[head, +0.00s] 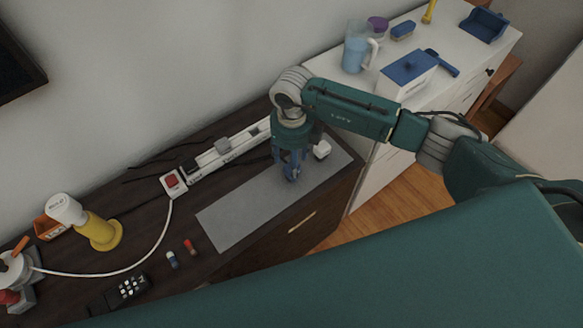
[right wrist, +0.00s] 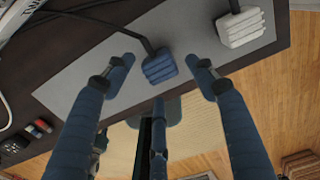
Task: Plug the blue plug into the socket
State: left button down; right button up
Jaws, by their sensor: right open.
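The blue plug (right wrist: 158,68) lies on the grey mat (head: 235,218) with a dark cord running from it. In the right wrist view it sits between the two upper fingertips of my right gripper (right wrist: 161,62), with gaps on both sides. My right gripper (head: 291,174) is open and points down over the mat in the head view, where I cannot make out the plug from the blue fingers. The white power strip (head: 207,167) with sockets lies along the wall behind the mat; a grey plug (head: 222,144) is in it. My left gripper is not in view.
A white plug (head: 322,149) lies just right of my right gripper, also in the right wrist view (right wrist: 242,28). A white cabinet (head: 385,165) adjoins on the right.

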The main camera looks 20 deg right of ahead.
aim_at(288, 168)
jog(key=shift+f+p, duration=0.4)
jog(key=shift+f, duration=1.5)
jog(key=c, duration=1.3)
jog(key=shift+o, duration=0.2)
jog(key=shift+r, duration=0.1)
